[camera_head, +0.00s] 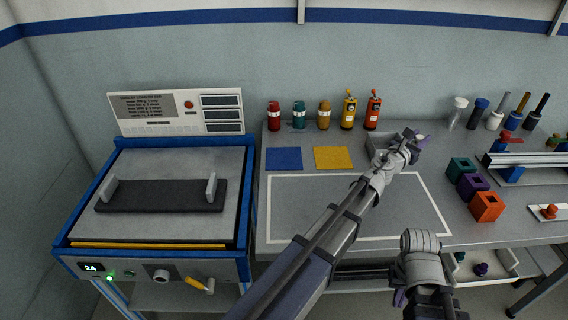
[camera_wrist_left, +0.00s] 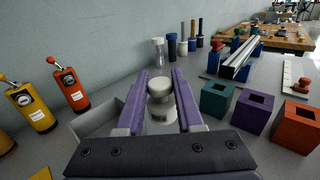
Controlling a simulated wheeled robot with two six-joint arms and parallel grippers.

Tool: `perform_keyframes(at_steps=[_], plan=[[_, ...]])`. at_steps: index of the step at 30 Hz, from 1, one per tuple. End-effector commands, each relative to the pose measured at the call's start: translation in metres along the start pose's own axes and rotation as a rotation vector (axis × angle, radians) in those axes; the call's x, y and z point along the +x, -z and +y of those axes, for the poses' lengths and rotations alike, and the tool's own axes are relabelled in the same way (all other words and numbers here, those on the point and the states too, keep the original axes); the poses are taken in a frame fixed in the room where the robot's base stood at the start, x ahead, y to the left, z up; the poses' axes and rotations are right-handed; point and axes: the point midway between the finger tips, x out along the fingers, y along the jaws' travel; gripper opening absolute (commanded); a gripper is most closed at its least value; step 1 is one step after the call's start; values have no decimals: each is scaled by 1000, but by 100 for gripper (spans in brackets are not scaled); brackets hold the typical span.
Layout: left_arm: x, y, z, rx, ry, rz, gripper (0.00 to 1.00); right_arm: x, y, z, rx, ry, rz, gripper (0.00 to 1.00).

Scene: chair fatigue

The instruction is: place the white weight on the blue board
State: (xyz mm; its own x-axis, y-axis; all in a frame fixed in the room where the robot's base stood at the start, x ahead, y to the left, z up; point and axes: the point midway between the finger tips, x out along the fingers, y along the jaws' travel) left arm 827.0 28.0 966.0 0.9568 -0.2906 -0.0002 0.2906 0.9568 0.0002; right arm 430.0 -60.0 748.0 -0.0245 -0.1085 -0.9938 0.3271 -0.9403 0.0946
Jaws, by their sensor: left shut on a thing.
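The white weight (camera_wrist_left: 160,90) is a round knobbed piece between the two purple fingers of my left gripper (camera_wrist_left: 160,98) in the left wrist view. The fingers are shut on it. In the head view my left gripper (camera_head: 418,142) is over the right end of the grey tray, and the weight is hard to make out there. The blue board (camera_head: 284,158) is a flat blue square lying bare on the table, well left of the gripper. My right gripper (camera_head: 400,297) is low at the table's front edge; its finger opening is not clear.
A yellow board (camera_head: 333,158) lies right of the blue one. Several coloured bottles, including a red one (camera_head: 274,116), stand behind them. The grey tray (camera_head: 377,144) is beside my left gripper. Coloured blocks, including an orange one (camera_head: 487,207), stand right. The outlined grey mat (camera_head: 310,205) is clear at left.

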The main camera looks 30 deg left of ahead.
Motion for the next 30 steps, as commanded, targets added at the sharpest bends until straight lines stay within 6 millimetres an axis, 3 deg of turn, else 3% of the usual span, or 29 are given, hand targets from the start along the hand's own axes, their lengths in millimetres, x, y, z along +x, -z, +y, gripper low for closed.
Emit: perform_keyframes(at_steps=[8,12,18,24,30], plan=[[-47,5,139,0,-366,0,0,5,0,0,0,0,0,0],[-91,8,214,0,-586,0,0,8,0,-1,0,0,0,0],[-160,12,298,0,-864,0,0,12,1,-1,0,0,0,0],[-210,14,342,0,-1041,0,0,14,1,-1,0,0,0,0],[-229,14,356,0,-1106,0,0,14,1,-1,0,0,0,0]])
